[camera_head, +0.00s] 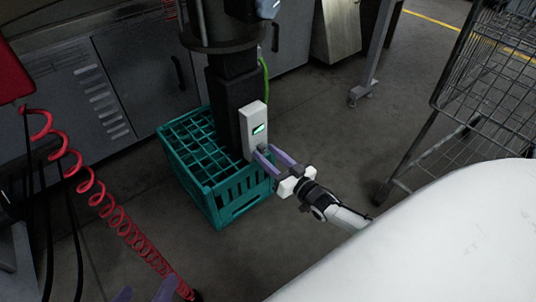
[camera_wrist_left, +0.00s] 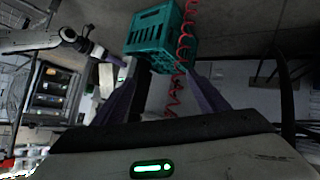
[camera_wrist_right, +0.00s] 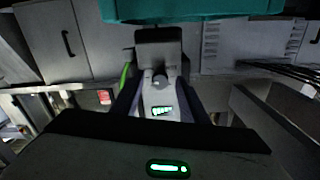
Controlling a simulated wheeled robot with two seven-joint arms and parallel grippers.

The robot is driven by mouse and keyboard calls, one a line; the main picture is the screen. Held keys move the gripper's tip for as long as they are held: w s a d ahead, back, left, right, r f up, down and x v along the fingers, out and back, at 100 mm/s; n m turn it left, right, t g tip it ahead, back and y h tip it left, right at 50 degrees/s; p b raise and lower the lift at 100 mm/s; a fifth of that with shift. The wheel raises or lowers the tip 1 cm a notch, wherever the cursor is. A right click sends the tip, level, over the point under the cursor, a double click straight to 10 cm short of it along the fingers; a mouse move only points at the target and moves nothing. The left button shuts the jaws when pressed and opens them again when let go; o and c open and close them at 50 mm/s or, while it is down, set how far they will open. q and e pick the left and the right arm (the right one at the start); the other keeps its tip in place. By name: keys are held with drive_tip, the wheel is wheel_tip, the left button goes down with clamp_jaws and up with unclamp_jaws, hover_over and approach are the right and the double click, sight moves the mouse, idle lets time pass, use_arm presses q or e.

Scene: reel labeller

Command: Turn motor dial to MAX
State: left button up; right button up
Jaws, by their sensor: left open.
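The motor control box (camera_head: 254,130) is white with a lit green display, mounted on a dark column. In the right wrist view, the box (camera_wrist_right: 160,96) shows upside down, with a small grey knob, the dial (camera_wrist_right: 160,79), near its display. My right gripper (camera_head: 262,155) has its purple fingers at the lower part of the box. In the right wrist view its fingers (camera_wrist_right: 160,84) stand apart on either side of the dial, with gaps visible. The dial's setting is too small to read. My left gripper (camera_head: 145,294) is open and empty at the bottom edge, mostly out of frame.
A teal crate (camera_head: 228,207) stands on the floor under the column, close to my right gripper. A red coiled hose (camera_head: 103,198) hangs at the left, near my left gripper. A wire cart (camera_head: 480,85) stands at the right. Grey cabinets (camera_head: 140,75) line the back.

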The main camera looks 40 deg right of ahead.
drive_tip(key=shift+s+r, duration=0.1)
drive_tip(key=shift+s, duration=0.1)
use_arm(q)
drive_tip(key=shift+s+a+f+g+y+p, duration=0.15)
drive_tip(key=shift+a+f+g+y+p, duration=0.3)
drive_tip(key=shift+f+p, duration=0.4)
drive_tip(key=shift+s+a+f+g+y+p, duration=0.1)
drive_tip(key=shift+a+f+g+y+p, duration=0.15)
drive_tip(key=shift+a+f+p, duration=0.55)
use_arm(e)
drive_tip(key=s, duration=0.9)
drive_tip(key=shift+s+d, duration=0.4)
use_arm(q)
drive_tip(key=shift+d+r, duration=0.25)
drive_tip(key=shift+d, duration=0.05)
